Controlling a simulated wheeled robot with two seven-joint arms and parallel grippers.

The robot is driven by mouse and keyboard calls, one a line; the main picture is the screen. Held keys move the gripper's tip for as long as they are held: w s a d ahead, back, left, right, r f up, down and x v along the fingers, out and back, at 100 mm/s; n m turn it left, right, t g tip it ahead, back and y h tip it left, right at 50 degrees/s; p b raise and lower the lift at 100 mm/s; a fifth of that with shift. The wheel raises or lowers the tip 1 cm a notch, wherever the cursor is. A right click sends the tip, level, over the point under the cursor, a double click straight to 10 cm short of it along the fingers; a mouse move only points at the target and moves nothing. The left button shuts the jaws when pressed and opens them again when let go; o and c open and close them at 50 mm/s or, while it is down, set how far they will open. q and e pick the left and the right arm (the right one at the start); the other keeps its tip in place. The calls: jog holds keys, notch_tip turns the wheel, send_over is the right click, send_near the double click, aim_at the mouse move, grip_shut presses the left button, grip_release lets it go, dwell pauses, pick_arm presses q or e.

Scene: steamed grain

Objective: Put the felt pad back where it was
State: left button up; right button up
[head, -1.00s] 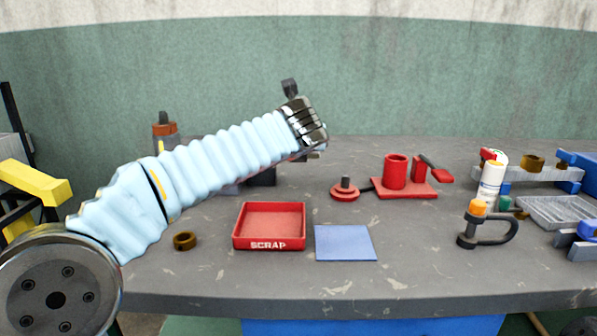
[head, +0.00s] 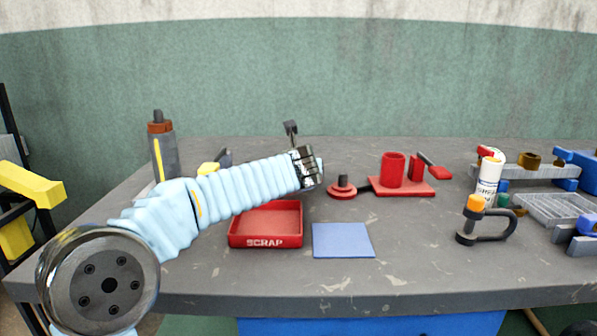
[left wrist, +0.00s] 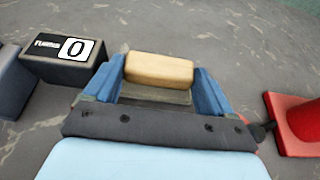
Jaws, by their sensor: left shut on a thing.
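A tan, rounded block (left wrist: 158,70), which looks like the felt pad, sits between the two blue fingers of my left gripper (left wrist: 157,84) in the left wrist view. The fingers are shut on its sides. In the head view my left gripper (head: 309,167) is over the middle of the bench, behind the red scrap tray; its fingers and the pad are hidden there by the wrist. My right gripper is in neither view.
A red scrap tray (head: 266,240) and a flat blue square (head: 343,240) lie in front. A red fixture (head: 402,188) stands right of the gripper. A turns counter reading 0 (left wrist: 68,58) is on the left in the wrist view. A clamp (head: 480,232) and spray can (head: 488,181) stand right.

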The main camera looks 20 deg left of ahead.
pick_arm(q)
jog(key=o, duration=0.9)
jog(key=shift+f, duration=0.1)
jog(key=shift+s+d+r, duration=0.1)
jog(key=shift+s+r, duration=0.1)
jog(key=shift+r, duration=0.05)
jog(key=v, duration=1.1)
jog(key=shift+s+b, duration=0.25)
jog(key=shift+b, duration=0.05)
